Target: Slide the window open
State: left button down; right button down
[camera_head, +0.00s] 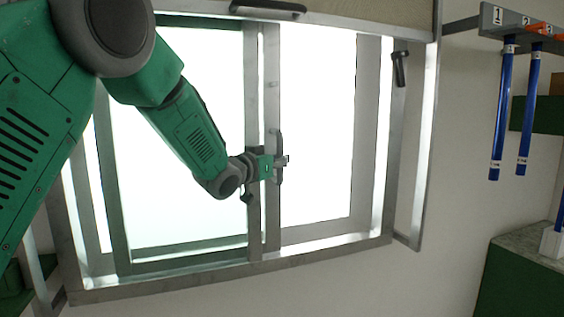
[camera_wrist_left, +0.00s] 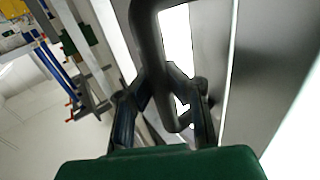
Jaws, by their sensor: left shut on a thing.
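The window (camera_head: 318,236) has a grey metal frame with bright panes and two sashes. Its sash stiles meet near the middle. My left gripper (camera_head: 281,162) is at the middle stile, shut on the dark window handle (camera_head: 279,145). In the left wrist view, the handle (camera_wrist_left: 152,60) is a dark curved bar running down between the two fingers of the gripper (camera_wrist_left: 165,110). The green arm covers part of the left pane. My right gripper is in neither view.
A dark latch (camera_head: 400,68) sits on the right side of the frame. A raised shutter (camera_head: 370,12) with a dark handle is above. Blue rods (camera_head: 502,115) hang from a numbered rack (camera_head: 520,22) at right. A counter (camera_head: 520,262) stands at lower right.

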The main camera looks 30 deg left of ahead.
pick_arm(q)
jog(key=c, duration=1.5)
grip_release()
jog(key=shift+r, duration=0.3)
jog(key=shift+s+f, duration=0.15)
jog(key=s, duration=0.4)
jog(key=s+a, duration=0.1)
jog(key=s, duration=0.6)
jog(key=shift+s+a, duration=0.3)
jog(key=shift+s, duration=0.05)
jog(key=shift+f, duration=0.15)
